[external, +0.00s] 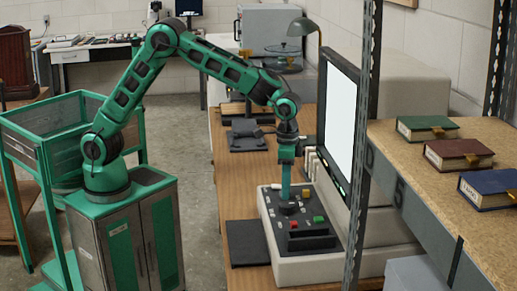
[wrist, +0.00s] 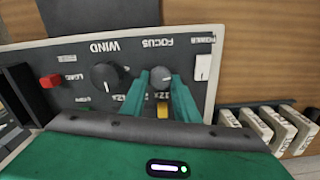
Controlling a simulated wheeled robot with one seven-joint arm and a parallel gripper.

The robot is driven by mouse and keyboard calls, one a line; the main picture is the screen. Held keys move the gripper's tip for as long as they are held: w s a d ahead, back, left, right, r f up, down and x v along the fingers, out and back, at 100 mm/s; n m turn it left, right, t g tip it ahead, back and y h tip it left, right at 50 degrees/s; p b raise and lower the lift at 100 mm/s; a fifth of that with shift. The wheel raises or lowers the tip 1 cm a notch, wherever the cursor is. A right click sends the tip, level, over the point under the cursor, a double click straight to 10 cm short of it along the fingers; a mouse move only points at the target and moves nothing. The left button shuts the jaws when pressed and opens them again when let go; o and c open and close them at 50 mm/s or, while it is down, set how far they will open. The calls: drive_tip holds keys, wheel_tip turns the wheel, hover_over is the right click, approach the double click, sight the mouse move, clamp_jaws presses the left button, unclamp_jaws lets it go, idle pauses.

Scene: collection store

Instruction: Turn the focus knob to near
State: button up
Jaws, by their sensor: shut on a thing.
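The focus knob (wrist: 160,77) is a small round grey knob on the dark control panel (wrist: 75,70), under the upside-down word FOCUS in the wrist view. My gripper (wrist: 160,88) has its two green fingers on either side of this knob, shut on it. In the external view my gripper (external: 287,196) points straight down onto the panel of the reader machine (external: 300,265). The knob is hidden behind the fingers there. I cannot read any near mark; part of the panel is covered by my gripper.
A larger black WIND knob (wrist: 107,76), a red button (wrist: 50,81), a white power switch (wrist: 203,68) and a yellow piece (wrist: 162,111) are close to the fingers. The lit screen (external: 340,125) stands behind the panel. A metal shelf post (external: 363,150) is at the right.

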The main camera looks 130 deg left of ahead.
drive_tip(key=shift+d, duration=0.1)
drive_tip(key=shift+c, duration=0.2)
drive_tip(key=o, duration=1.1)
drive_tip(key=shift+c, duration=0.2)
wheel_tip(320, 180, up, 11)
drive_tip(key=shift+f, duration=0.1)
drive_tip(key=s+d+r+m, duration=0.1)
drive_tip(key=s+d+m, duration=0.1)
drive_tip(key=s+d, duration=0.5)
drive_tip(key=s+d+r+m, duration=0.2)
drive_tip(key=s+d, duration=0.2)
drive_tip(key=d, duration=0.8)
drive_tip(key=s+d+r+m, duration=0.1)
drive_tip(key=s+d+m, duration=0.3)
drive_tip(key=d, duration=0.5)
drive_tip(key=s+d+f+m, duration=0.1)
drive_tip(key=s+d+f, duration=0.1)
drive_tip(key=s, duration=0.7)
drive_tip(key=s+d+f+m, duration=0.2)
drive_tip(key=s+d, duration=0.2)
drive_tip(key=s, duration=0.5)
drive_tip(key=s+d+f+m, duration=0.2)
drive_tip(key=s+d, duration=0.1)
drive_tip(key=s, duration=0.6)
drive_tip(key=shift+f, duration=0.15)
